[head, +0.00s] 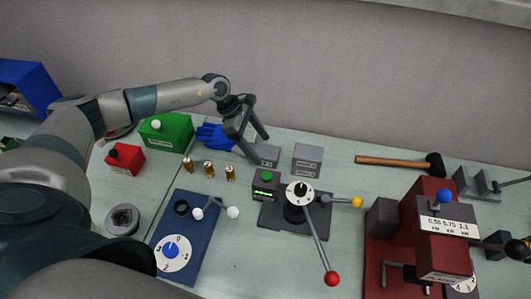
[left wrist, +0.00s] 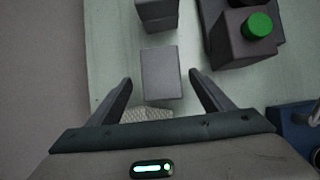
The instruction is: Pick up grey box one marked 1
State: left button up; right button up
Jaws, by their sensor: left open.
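Two grey boxes stand side by side at the back middle of the table. The left one, grey box one (head: 267,154), is just beyond my left gripper's fingers, and the other grey box (head: 308,159) is to its right. Both have small front labels whose marks are too small to read. My left gripper (head: 250,139) is open and empty, above and to the left of the near box. In the left wrist view the near box (left wrist: 162,75) lies between the spread fingertips (left wrist: 160,77), apart from both. The other box (left wrist: 157,10) is beyond it.
Blue gloves (head: 214,136), a green box (head: 166,132) and a red box (head: 124,159) are to the left. A device with a green button (head: 266,176) stands just in front of the boxes. A hammer (head: 400,162) lies right of them.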

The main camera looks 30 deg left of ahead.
aim_at(265, 150)
pick_arm(q)
jog(key=shift+w+d+f+p, duration=0.1)
jog(key=shift+d+f+p, duration=0.85)
jog(key=shift+d, duration=0.1)
jog(key=shift+w+d+f, duration=0.1)
jog(key=shift+d+f, duration=0.1)
jog(key=shift+f, duration=0.35)
jog(key=c, duration=1.3)
